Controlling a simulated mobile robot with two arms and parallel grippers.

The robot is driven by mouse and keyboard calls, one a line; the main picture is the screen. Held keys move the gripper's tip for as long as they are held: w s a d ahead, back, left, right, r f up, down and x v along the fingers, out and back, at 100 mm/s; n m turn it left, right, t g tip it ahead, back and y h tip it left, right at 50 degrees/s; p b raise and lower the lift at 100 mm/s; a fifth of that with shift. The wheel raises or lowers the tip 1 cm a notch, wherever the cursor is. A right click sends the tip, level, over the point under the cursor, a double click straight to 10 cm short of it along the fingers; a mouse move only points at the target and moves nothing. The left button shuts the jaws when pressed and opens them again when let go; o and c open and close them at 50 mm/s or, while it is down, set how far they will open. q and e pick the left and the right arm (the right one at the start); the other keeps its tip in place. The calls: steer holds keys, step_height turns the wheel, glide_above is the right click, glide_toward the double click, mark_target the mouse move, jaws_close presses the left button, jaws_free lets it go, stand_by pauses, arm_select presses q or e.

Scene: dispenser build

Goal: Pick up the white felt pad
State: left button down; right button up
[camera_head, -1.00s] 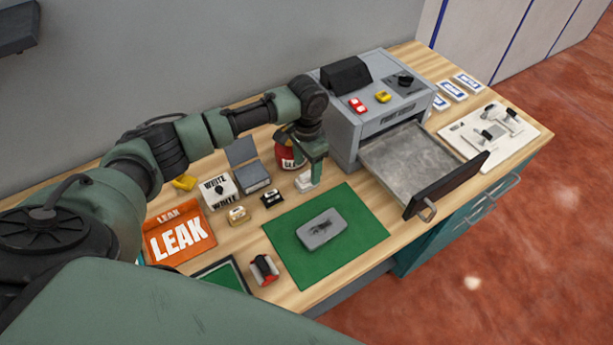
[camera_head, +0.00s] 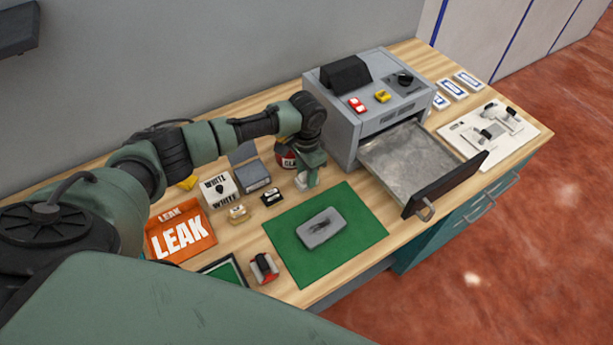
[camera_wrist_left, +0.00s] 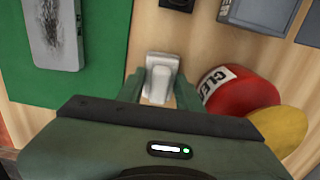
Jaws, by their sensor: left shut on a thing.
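The white felt pad (camera_head: 301,181) is a small white piece with a raised grip, on the wooden bench between the green mat and the red bottle. In the left wrist view the pad (camera_wrist_left: 160,68) lies between the fingers. My left gripper (camera_head: 308,181) is low over the bench and shut on the pad; it also shows in the left wrist view (camera_wrist_left: 160,88). The pad's lower part is partly hidden by the gripper, and I cannot tell whether it is clear of the bench. My right gripper is not in view.
A green mat (camera_head: 285,228) with a grey block (camera_head: 321,228) lies in front. The red bottle (camera_head: 284,157) stands close behind my gripper. A grey machine (camera_head: 380,130) with its drawer (camera_head: 408,160) open is to the right.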

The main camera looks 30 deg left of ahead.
arm_select(q)
steer(key=shift+r, duration=0.15)
step_height(320, 180, up, 20)
steer(key=b, duration=0.2)
steer(key=shift+b, duration=0.3)
